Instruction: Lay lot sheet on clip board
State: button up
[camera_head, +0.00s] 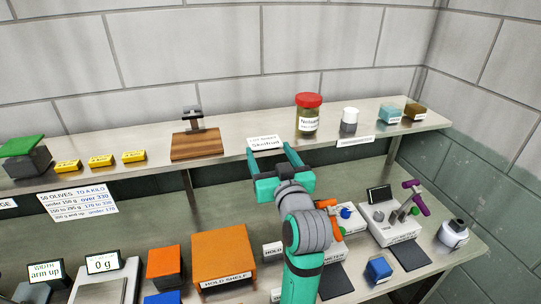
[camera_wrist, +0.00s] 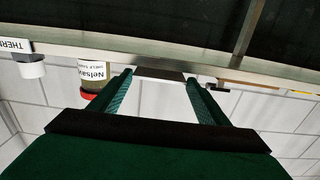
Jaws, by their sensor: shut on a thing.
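The lot sheet (camera_head: 265,142) is a small white card with printed text, at the upper shelf's middle. My gripper (camera_head: 268,149) has its two green fingers on either side of it and is shut on it. I cannot tell whether the sheet touches the shelf. In the wrist view my gripper (camera_wrist: 160,76) shows a dark strip between its fingertips; the sheet's printed face is not readable there. The clip board (camera_head: 197,145) is a brown wooden board with a dark clip at its back, left of the sheet on the same shelf. Its brown edge shows in the wrist view (camera_wrist: 249,83).
A red-lidded jar (camera_head: 308,115) stands just right of my gripper on the upper shelf (camera_head: 229,145). A white-capped pot (camera_head: 349,121) is farther right. Yellow blocks (camera_head: 101,160) lie left of the clip board. An orange hold shelf (camera_head: 222,257) and instruments are on the lower bench.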

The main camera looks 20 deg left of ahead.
jog(key=shift+s+a+f, duration=0.1)
jog(key=shift+s+f, duration=0.05)
jog(key=shift+f, duration=0.2)
jog(key=shift+f, duration=0.15)
jog(key=o, duration=1)
jog(key=shift+o, duration=0.2)
